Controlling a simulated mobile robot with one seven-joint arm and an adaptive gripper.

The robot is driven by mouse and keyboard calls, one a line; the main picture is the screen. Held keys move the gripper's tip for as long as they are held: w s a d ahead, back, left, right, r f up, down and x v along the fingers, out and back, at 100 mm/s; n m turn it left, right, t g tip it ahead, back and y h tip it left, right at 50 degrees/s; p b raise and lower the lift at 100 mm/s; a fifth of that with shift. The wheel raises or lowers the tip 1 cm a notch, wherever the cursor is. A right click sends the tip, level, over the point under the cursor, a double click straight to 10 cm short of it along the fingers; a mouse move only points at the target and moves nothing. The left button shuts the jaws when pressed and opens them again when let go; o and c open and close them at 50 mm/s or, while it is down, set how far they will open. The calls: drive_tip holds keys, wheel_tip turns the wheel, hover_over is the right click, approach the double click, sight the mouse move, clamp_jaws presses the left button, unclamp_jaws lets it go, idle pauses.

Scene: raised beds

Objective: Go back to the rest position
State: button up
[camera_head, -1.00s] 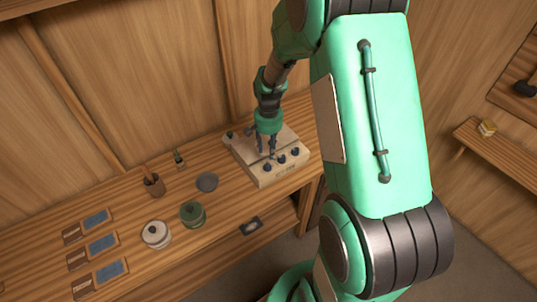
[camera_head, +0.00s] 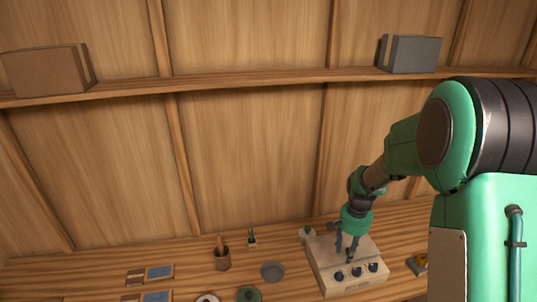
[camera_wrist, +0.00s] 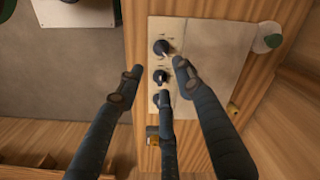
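My gripper (camera_head: 346,250) is over a pale box (camera_head: 345,287) with several dark knobs, on the wooden bench. Its dark fingers are spread apart with nothing between them. In the wrist view my gripper (camera_wrist: 158,75) points at the pale panel (camera_wrist: 206,75), with a dark knob (camera_wrist: 161,47) just beyond the fingertips. One finger partly hides the lower knob. I cannot tell whether any fingertip touches the panel. My green arm reaches in from the right in the head view.
On the bench left of the box are a grey disc (camera_head: 272,271), a brown cup (camera_head: 222,260), a small bottle (camera_head: 252,241), a green pot (camera_head: 248,294) and cards (camera_head: 159,272). A shelf (camera_head: 240,81) above holds a brown box (camera_head: 46,70) and a grey box (camera_head: 415,54).

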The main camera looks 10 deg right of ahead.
drive_tip(key=s+a+r+n+t+b, duration=0.1)
drive_tip(key=s+a+r+n+b, duration=0.1)
drive_tip(key=s+a+r, duration=0.35)
drive_tip(key=s+a+r+n+t+b, duration=0.25)
drive_tip(key=a+r, duration=0.35)
drive_tip(key=r, duration=0.4)
drive_tip(key=s+a+r+n+t+b, duration=0.1)
drive_tip(key=s+a, duration=0.3)
drive_tip(key=s, duration=0.4)
drive_tip(key=s+a+r+n+t+b, duration=0.1)
drive_tip(key=s+a+r+n+b, duration=0.1)
drive_tip(key=s+a, duration=0.3)
drive_tip(key=s+r+n, duration=0.1)
drive_tip(key=s, duration=0.2)
drive_tip(key=shift+s+a, duration=0.15)
drive_tip(key=shift+s, duration=0.05)
drive_tip(key=shift+r+n, duration=0.1)
drive_tip(key=shift+n, duration=0.15)
